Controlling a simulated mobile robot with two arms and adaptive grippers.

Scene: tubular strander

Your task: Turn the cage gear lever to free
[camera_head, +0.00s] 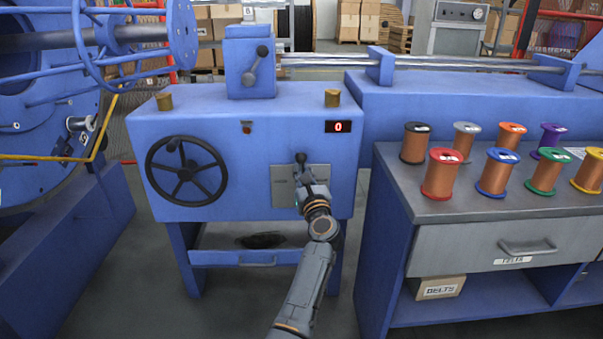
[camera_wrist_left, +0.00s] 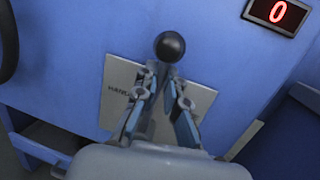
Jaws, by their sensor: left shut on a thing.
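A lever with a round black knob (camera_head: 300,157) stands on a grey labelled plate (camera_head: 284,187) on the front of a blue machine cabinet. In the left wrist view the black knob (camera_wrist_left: 170,46) sits just beyond my fingertips, in front of the plate (camera_wrist_left: 192,101). My left gripper (camera_head: 306,184) is shut on the lever's shaft below the knob; its two fingers also show in the left wrist view (camera_wrist_left: 160,92). The fingers hide most of the shaft and part of the plate's lettering, so the lever's marked setting is not readable. My right gripper is not in view.
The cabinet also has a black handwheel (camera_head: 187,171), a red display reading 0 (camera_head: 338,127) and another lever (camera_head: 255,66) on the upper box. A workbench (camera_head: 440,207) with several wire spools stands at right. Blue cage machinery (camera_head: 40,130) is at left.

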